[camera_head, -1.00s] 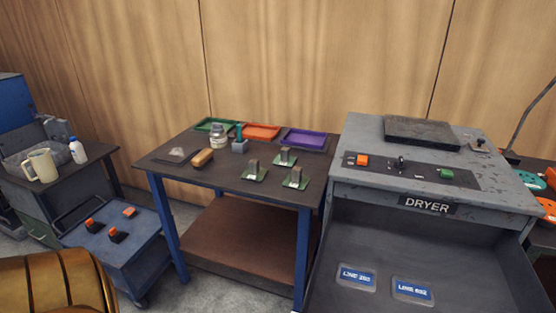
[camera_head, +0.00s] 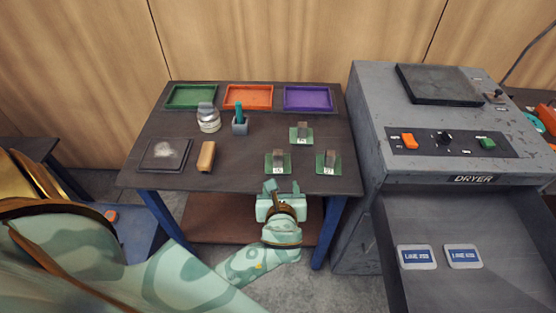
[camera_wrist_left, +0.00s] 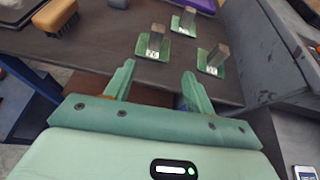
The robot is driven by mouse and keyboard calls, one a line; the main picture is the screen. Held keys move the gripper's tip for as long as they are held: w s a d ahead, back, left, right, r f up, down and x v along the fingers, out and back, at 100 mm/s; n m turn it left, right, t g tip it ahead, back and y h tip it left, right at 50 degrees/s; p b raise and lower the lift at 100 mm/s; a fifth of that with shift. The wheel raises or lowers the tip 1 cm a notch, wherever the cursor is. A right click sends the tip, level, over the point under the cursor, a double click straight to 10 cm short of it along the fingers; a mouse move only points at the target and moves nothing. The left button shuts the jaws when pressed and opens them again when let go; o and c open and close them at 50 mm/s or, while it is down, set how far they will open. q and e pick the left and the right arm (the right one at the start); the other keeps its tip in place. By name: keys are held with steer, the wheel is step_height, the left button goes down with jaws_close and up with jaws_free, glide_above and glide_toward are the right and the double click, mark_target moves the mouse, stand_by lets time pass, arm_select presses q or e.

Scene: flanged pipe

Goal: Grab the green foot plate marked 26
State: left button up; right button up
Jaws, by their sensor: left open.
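Three green foot plates, each with a grey upright block and a small white label, stand near the front right of the dark table: a back one (camera_head: 301,139), a front-left one (camera_head: 277,168) and a front-right one (camera_head: 328,168). The label numbers are too small for me to read surely, so I cannot tell which is 26. My left gripper (camera_head: 282,187) is open and empty at the table's front edge, just in front of the front-left plate. In the left wrist view its fingers (camera_wrist_left: 158,74) point toward that plate (camera_wrist_left: 152,47), apart from it. My right gripper is out of view.
Green (camera_head: 190,97), orange (camera_head: 248,97) and purple (camera_head: 308,98) trays line the table's back. A jar (camera_head: 208,119), a grey holder (camera_head: 240,126), a brush (camera_head: 206,156) and a dark pad (camera_head: 163,155) stand left. The grey dryer (camera_head: 365,140) stands close on the right.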

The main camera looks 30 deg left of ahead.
arm_select(q)
steer(key=b, duration=0.3)
glide_toward(278, 157)
steer(key=x, duration=0.4)
steer(key=shift+w, duration=0.15)
steer(key=x, duration=0.2)
steer(key=b+x, duration=0.1)
steer(key=x, duration=0.1)
steer(key=shift+a+f, duration=0.1)
steer(key=shift+f, duration=0.3)
steer(key=shift+w+a+f+b, duration=0.15)
steer(key=shift+w+a+b, duration=0.05)
steer(key=shift+w+b, duration=0.15)
steer(key=c, duration=1.1)
jaws_close()
